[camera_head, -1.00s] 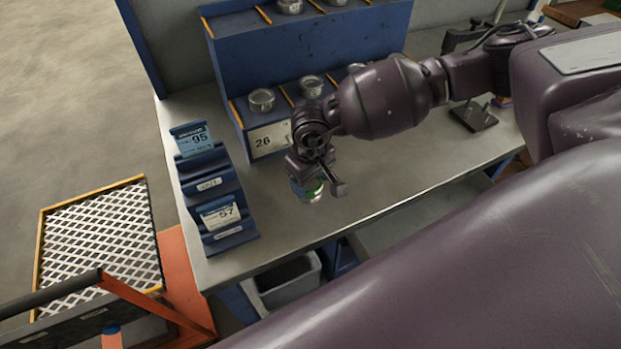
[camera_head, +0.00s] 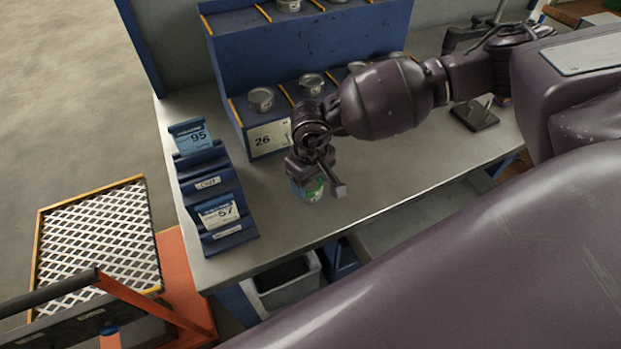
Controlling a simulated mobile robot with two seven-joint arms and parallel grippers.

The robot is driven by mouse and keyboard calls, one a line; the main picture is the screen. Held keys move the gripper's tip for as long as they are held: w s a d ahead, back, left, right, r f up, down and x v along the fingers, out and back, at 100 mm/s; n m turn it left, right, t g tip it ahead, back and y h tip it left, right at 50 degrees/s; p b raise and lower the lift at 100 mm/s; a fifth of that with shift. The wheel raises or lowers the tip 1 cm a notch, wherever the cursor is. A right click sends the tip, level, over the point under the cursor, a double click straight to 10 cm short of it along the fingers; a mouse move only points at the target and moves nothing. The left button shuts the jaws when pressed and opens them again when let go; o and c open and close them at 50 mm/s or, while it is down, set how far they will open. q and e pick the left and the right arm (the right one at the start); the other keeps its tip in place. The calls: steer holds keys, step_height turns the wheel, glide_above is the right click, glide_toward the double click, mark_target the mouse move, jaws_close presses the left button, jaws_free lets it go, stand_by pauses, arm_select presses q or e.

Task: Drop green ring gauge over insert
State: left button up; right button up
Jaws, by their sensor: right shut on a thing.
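My right gripper (camera_head: 322,184) is low over the metal workbench (camera_head: 375,185), in front of the blue rack. My left gripper is not in view.
A blue stepped rack (camera_head: 290,50) with several metal cups stands behind. A blue card holder (camera_head: 215,200) with cards 95 and 57 is to the left. A grey bin (camera_head: 285,285) sits below the bench front edge. The bench front between holder and gripper is clear.

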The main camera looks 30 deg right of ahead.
steer(key=shift+f, duration=0.25)
steer(key=o, duration=0.7)
steer(key=shift+r, duration=0.15)
steer(key=shift+r+p, duration=1.25)
steer(key=shift+r, duration=1.35)
step_height(320, 180, up, 6)
steer(key=shift+f+p, duration=0.25)
steer(key=shift+p, duration=0.95)
steer(key=shift+s, duration=0.15)
